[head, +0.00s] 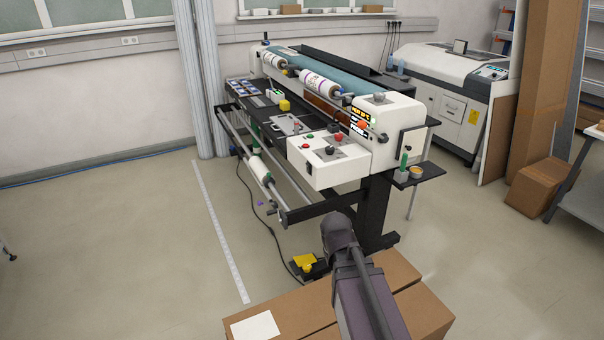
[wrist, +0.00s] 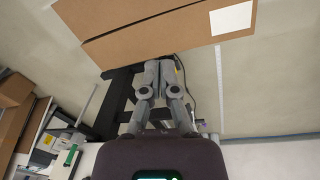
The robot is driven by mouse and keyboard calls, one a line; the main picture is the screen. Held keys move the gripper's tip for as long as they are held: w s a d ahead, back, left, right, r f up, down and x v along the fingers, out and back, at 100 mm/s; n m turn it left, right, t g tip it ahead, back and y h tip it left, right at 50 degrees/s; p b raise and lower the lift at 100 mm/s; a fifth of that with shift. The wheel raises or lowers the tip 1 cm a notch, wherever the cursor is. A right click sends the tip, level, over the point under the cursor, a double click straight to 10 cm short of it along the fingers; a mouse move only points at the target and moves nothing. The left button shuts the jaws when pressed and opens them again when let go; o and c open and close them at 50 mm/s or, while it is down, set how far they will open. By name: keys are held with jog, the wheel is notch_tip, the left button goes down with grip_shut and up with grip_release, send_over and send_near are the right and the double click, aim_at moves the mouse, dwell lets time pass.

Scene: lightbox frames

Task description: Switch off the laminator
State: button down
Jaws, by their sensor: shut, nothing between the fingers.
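The laminator (head: 375,145) is a long white machine on a black stand, with white rolls and a blue-green sheet across it. A white control box (head: 318,176) juts from its near right end, with red and green buttons and a dark knob on top. The end housing carries a lit yellow display (head: 360,112) and another red button (head: 362,125). My gripper (wrist: 158,65) is shut and empty in the wrist view, in front of the black stand (wrist: 113,105) and beside a carton. In the head view my arm hides the gripper. No fingertip contact with the controls shows.
A cardboard carton (head: 300,308) with a white label lies below my arm, also in the wrist view (wrist: 150,35). A yellow foot pedal (head: 305,262) and cable lie on the floor. A small side shelf (head: 425,172) holds a green-handled item.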

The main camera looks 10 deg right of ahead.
aim_at(308, 169)
jog(key=w+d+f+n+t+h+b, duration=0.2)
jog(key=w+t+h+b, duration=0.3)
jog(key=w, duration=0.9)
jog(key=w+d+f+n+t+h+b, duration=0.1)
jog(key=w+f+n+t+h+b, duration=0.15)
jog(key=w+b, duration=0.85)
jog(key=w+a+n+t+b, duration=0.3)
jog(key=w+a, duration=0.3)
jog(key=w, duration=0.5)
jog(key=w+a+r+n+t+b, duration=0.1)
jog(key=w+a+n+t+b, duration=0.2)
jog(key=w+a+n+t, duration=0.3)
jog(key=w, duration=0.5)
jog(key=shift+w+a+r, duration=0.15)
jog(key=shift+w, duration=0.2)
jog(key=shift+w, duration=0.15)
jog(key=s+d+x, duration=0.1)
jog(key=d+x, duration=0.1)
jog(key=x, duration=1)
jog(key=shift+d+p, duration=0.45)
jog(key=shift+d, duration=0.05)
